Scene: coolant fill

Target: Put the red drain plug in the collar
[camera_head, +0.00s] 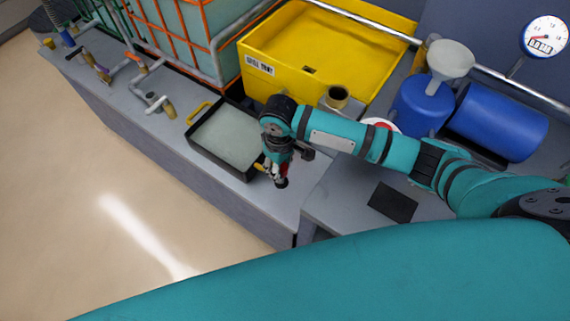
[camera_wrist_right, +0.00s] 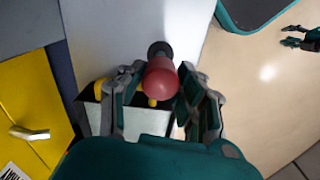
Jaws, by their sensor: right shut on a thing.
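My right gripper (camera_wrist_right: 160,90) is shut on the red drain plug (camera_wrist_right: 160,78), whose round red end faces the wrist camera. In the head view the right gripper (camera_head: 279,172) hangs over the grey bench, just right of the black tray, and a little of the red plug (camera_head: 284,169) shows. A dark round piece (camera_wrist_right: 160,49) lies beyond the plug in the wrist view; I cannot tell whether it is the plug's far end or the collar. I cannot make out the collar for sure. My left gripper (camera_wrist_right: 291,36) shows small at the wrist view's upper right, fingers apart and empty.
The black tray (camera_head: 213,165) of pale liquid has a yellow handle. A yellow bin (camera_head: 270,75), blue drums (camera_head: 500,122), a funnel (camera_head: 451,60) and a dark mat (camera_head: 393,203) stand around my right arm. The bench's front strip (camera_head: 180,130) holds pipe fittings at the left.

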